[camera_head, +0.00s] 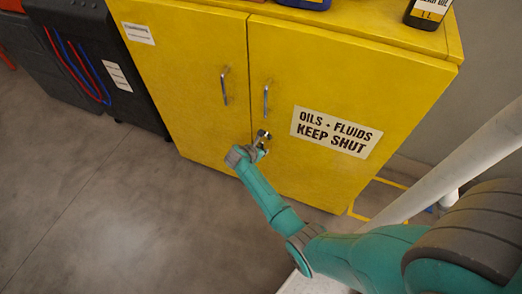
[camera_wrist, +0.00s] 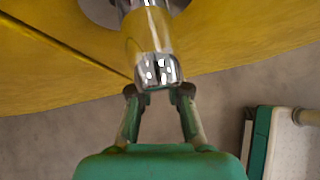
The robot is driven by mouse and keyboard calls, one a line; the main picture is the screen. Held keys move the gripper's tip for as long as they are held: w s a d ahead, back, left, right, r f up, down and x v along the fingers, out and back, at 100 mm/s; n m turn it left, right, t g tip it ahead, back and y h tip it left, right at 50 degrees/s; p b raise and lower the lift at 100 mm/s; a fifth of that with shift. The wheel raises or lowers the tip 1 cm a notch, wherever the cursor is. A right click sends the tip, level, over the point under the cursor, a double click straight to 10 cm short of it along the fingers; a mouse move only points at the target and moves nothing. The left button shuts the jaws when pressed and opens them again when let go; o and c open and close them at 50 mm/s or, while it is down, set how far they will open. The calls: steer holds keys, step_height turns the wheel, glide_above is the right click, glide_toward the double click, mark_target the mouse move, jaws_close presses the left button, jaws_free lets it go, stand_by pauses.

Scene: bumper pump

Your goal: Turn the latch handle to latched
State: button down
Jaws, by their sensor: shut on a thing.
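The latch handle (camera_head: 264,133) is a small shiny metal piece on the front of the yellow cabinet (camera_head: 190,90), below the door pulls, close to the seam between the two doors. In the wrist view the chrome handle (camera_wrist: 150,45) extends from a round base plate on the yellow door toward my gripper. My gripper (camera_wrist: 158,92) is shut on the handle's near end, one finger on each side. In the head view my gripper (camera_head: 259,145) is at the latch and partly hides it, so the handle's exact angle is hard to read there.
Two vertical door pulls (camera_head: 224,86) (camera_head: 266,101) sit above the latch. Bottles (camera_head: 427,12) stand on the cabinet top. A dark unit (camera_head: 85,60) with red and blue cables is at the left. The grey floor (camera_head: 110,210) in front is clear.

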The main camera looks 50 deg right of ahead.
steer(key=shift+s+f, duration=0.1)
steer(key=shift+s, duration=0.05)
steer(key=c, duration=1.1)
jaws_free()
steer(key=v, duration=1.2)
